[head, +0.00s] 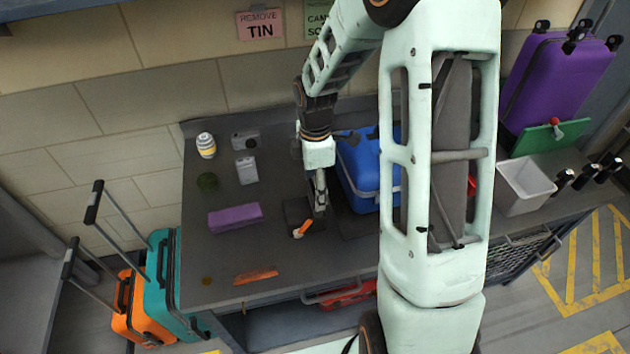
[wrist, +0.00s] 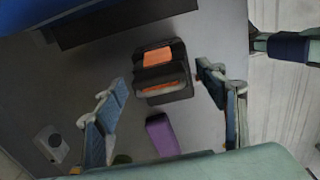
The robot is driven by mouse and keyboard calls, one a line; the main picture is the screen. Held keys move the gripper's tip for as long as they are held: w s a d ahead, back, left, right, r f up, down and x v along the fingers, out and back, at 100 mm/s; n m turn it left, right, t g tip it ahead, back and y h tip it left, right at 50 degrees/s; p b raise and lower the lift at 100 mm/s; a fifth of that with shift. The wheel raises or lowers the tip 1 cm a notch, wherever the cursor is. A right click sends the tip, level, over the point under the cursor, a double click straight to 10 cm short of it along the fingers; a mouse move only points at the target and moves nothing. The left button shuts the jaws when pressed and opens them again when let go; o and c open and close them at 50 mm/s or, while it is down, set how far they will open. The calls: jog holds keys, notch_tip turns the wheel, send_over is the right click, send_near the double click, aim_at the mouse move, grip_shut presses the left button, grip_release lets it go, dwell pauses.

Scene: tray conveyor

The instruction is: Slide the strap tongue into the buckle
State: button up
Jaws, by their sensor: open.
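A dark block with an orange piece (wrist: 158,57) on it lies on the grey table in the wrist view. A second orange strip shows at the block's near edge. In the head view the orange piece (head: 303,228) sticks out at the front of the dark block (head: 294,208). I cannot tell which part is the tongue and which the buckle, or whether they are joined. My gripper (wrist: 160,76) is open above the block, one finger on each side, with nothing visibly held. In the head view my gripper (head: 321,205) partly hides the block.
A blue case (head: 362,180) stands just right of my gripper, partly behind my arm. The table's front left is mostly clear.

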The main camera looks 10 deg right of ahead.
jog(key=shift+c, duration=0.2)
jog(key=c, duration=1.2)
jog(key=shift+r, duration=0.1)
jog(key=shift+c, duration=0.2)
jog(key=shift+r, duration=0.1)
jog(key=shift+r+p, duration=2.1)
jog(key=shift+r, duration=0.3)
jog(key=shift+r+p, duration=1)
jog(key=shift+r, duration=1)
